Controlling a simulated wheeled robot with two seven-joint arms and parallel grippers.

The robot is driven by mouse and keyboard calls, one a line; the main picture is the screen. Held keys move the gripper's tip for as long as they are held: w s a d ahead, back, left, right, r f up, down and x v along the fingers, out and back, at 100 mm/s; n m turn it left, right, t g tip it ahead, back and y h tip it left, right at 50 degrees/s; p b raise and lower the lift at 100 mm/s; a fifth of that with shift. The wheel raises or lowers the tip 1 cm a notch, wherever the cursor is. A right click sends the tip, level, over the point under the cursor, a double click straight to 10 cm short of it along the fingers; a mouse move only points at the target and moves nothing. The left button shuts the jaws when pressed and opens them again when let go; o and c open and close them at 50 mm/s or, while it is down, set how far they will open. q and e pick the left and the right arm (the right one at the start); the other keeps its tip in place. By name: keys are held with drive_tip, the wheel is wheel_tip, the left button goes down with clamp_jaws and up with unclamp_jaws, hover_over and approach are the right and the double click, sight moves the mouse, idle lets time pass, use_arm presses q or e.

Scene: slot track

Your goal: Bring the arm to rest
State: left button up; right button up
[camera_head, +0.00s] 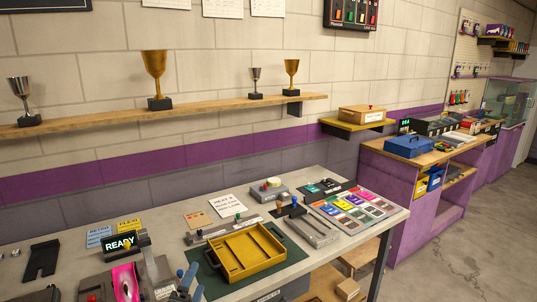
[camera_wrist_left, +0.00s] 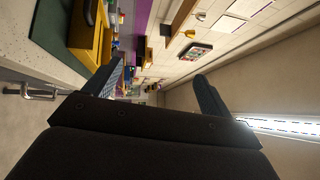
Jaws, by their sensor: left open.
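My left gripper (camera_head: 189,281) is low in the head view, at the near edge of the workbench, just in front of the green mat and the yellow tray. In the left wrist view its two dark fingers (camera_wrist_left: 158,85) stand wide apart, open, with nothing between them. Most of the left arm is out of the head view. My right gripper is in neither view.
The yellow tray (camera_head: 246,255) lies on a green mat on the grey workbench (camera_head: 170,212). Left of it are a READY display (camera_head: 121,243) and a pink car body (camera_head: 126,283). Colour cards (camera_head: 352,208) lie at right. A trophy shelf (camera_head: 217,107) hangs behind.

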use_arm(q)
drive_tip(key=s+a+f+n+g+y, duration=0.2)
drive_tip(key=s+f+n+g+y, duration=0.1)
drive_tip(key=s+f+n+g, duration=0.25)
drive_tip(key=s+a+f+n+g+y, duration=0.2)
drive_tip(key=s+f+n, duration=0.35)
drive_tip(key=f, duration=0.25)
drive_tip(key=s+d+f+n+g+h, duration=0.1)
drive_tip(key=s+f+n+g, duration=0.35)
drive_tip(key=s, duration=0.45)
drive_tip(key=s+d+f+n+g+h, duration=0.1)
drive_tip(key=s+f+n+g, duration=0.25)
drive_tip(key=s+f, duration=0.45)
drive_tip(key=s+d+f+g, duration=0.1)
drive_tip(key=s+f, duration=0.2)
drive_tip(key=f, duration=1.3)
drive_tip(key=s+d+f+g, duration=0.2)
drive_tip(key=s+f, duration=0.1)
drive_tip(key=f, duration=1.4)
drive_tip(key=shift+d, duration=0.3)
